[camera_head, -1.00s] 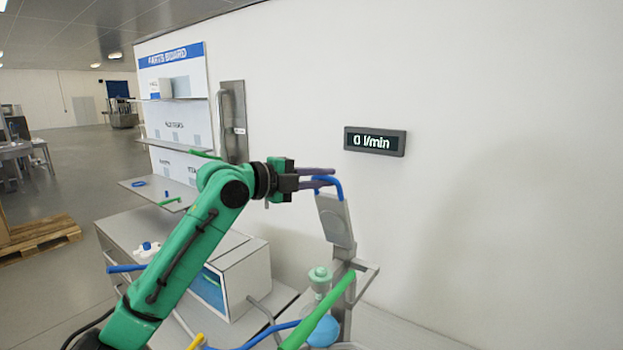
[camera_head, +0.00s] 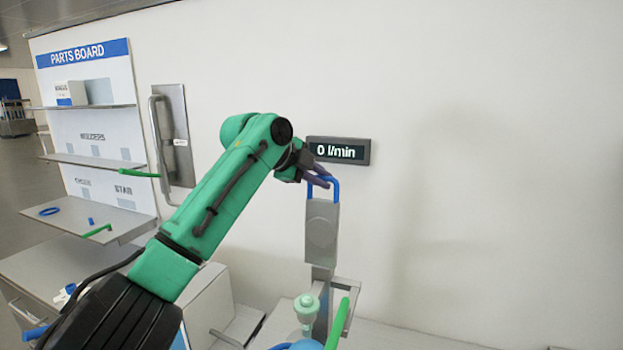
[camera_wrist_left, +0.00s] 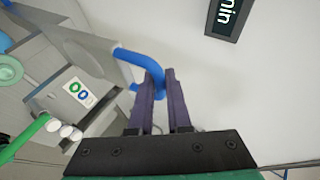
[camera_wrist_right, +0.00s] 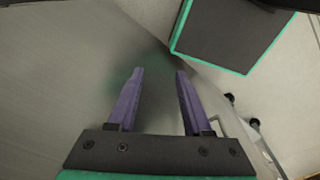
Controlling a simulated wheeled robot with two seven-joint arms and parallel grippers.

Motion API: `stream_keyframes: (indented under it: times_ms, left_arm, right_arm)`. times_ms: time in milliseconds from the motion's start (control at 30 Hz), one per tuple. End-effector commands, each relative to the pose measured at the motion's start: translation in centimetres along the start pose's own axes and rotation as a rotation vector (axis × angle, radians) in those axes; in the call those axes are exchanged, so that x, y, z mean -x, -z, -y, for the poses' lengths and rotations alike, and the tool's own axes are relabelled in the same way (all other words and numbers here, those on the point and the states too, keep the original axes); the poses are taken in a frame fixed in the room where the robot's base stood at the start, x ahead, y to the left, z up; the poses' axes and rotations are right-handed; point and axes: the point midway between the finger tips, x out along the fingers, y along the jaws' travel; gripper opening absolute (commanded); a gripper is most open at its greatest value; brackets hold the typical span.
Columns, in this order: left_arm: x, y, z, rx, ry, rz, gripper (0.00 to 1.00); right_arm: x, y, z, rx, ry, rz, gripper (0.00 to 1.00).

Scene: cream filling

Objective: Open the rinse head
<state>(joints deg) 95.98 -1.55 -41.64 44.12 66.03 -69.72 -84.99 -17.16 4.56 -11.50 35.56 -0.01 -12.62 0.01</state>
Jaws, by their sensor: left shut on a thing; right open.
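The rinse head is most likely the grey panel (camera_head: 321,232) with a blue looped handle (camera_head: 335,187), standing upright on a grey post against the wall. My left gripper (camera_head: 318,180) is at the top of this handle, its purple fingers shut on the blue bar. The left wrist view shows the blue handle (camera_wrist_left: 137,62) passing between the fingertips of the left gripper (camera_wrist_left: 160,82). My right gripper (camera_wrist_right: 158,75) shows only in its wrist view, open with nothing between its fingers.
A display (camera_head: 339,151) reading 0 l/min is on the wall just behind the left gripper. A pale green-topped vessel (camera_head: 306,308) and a green bar (camera_head: 337,322) are below the panel. A parts board (camera_head: 90,120) with shelves stands at the left.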

Motion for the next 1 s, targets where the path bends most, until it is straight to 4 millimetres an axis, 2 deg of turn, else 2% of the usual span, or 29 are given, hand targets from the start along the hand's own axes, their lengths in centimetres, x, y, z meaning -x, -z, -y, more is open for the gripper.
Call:
stream_keyframes:
  times_ms: [433,467,500,533,833,933,1000]
  left_arm:
    - [-0.3,0.0,-0.2,0.005,-0.012,0.0,0.0]
    - [-0.3,0.0,-0.2,0.005,-0.012,0.0,0.23]
    - [-0.3,0.0,-0.2,0.005,-0.012,0.0,0.39]
    - [-0.3,0.1,-0.2,0.005,-0.012,0.0,0.46]
    - [-0.2,0.1,-0.1,0.003,-0.008,0.0,0.46]
    - [0.5,-0.1,-0.3,0.003,-0.005,0.0,0.46]
    - [1.6,-0.1,-0.5,0.002,-0.003,0.0,0.46]
  right_arm:
    - [0.0,-0.2,-0.2,-0.001,-0.002,0.002,0.5]
    - [0.0,-0.2,-0.2,-0.001,-0.002,0.002,0.5]
    - [0.0,-0.2,-0.2,-0.001,-0.002,0.002,0.5]
    - [0.0,-0.2,-0.1,-0.001,-0.002,0.003,0.5]
    - [-0.1,-0.2,-0.1,-0.001,-0.002,0.003,0.5]
    - [-1.0,-0.3,-0.1,-0.001,-0.002,0.002,0.5]
    - [-2.1,-0.4,-0.1,-0.001,-0.002,0.002,0.5]
